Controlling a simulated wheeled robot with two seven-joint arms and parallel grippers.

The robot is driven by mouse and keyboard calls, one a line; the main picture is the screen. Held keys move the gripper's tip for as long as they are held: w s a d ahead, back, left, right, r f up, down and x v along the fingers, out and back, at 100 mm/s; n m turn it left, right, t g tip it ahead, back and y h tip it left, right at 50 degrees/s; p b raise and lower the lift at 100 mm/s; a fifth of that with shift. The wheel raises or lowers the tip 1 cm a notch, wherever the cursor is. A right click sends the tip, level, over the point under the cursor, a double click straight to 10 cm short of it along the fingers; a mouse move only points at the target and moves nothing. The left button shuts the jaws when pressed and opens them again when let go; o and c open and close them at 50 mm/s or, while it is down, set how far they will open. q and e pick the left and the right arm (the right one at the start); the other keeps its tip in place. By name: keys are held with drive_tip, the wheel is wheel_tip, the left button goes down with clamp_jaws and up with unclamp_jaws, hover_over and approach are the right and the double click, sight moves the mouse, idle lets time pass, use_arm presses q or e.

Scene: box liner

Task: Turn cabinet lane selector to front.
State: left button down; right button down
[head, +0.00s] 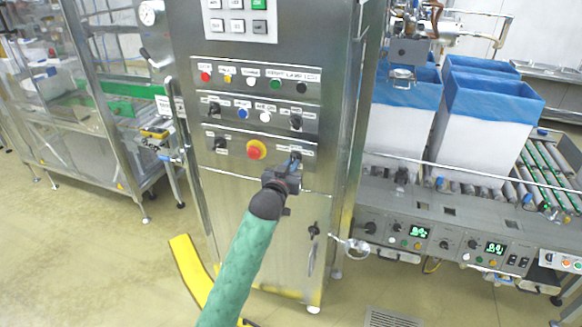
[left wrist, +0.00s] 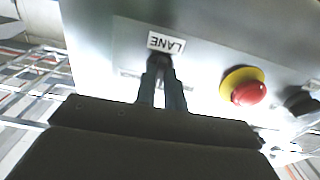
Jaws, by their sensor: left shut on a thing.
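The lane selector (left wrist: 159,62) is a dark knob at the right end of the cabinet's lowest control row. In the left wrist view it sits by a white label (left wrist: 166,42) reading LANE, which appears upside down. My left gripper (left wrist: 162,88) is shut on this knob, and its fingers hide most of it. In the head view the left gripper (head: 290,168) reaches the steel cabinet (head: 250,195) at the same place and covers the knob, so its pointing direction cannot be read. My right gripper is in neither view.
A red emergency button on a yellow ring (head: 256,150) sits left of the selector. Rows of knobs and coloured buttons lie above. White boxes with blue liners (head: 492,97) stand on the conveyor at right. A yellow floor strip (head: 190,265) lies below left.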

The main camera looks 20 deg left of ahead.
use_arm(q)
drive_tip(key=n+p, duration=0.1)
drive_tip(key=n, duration=0.8)
drive_tip(key=shift+d+p, duration=0.1)
drive_tip(key=shift+p, duration=0.2)
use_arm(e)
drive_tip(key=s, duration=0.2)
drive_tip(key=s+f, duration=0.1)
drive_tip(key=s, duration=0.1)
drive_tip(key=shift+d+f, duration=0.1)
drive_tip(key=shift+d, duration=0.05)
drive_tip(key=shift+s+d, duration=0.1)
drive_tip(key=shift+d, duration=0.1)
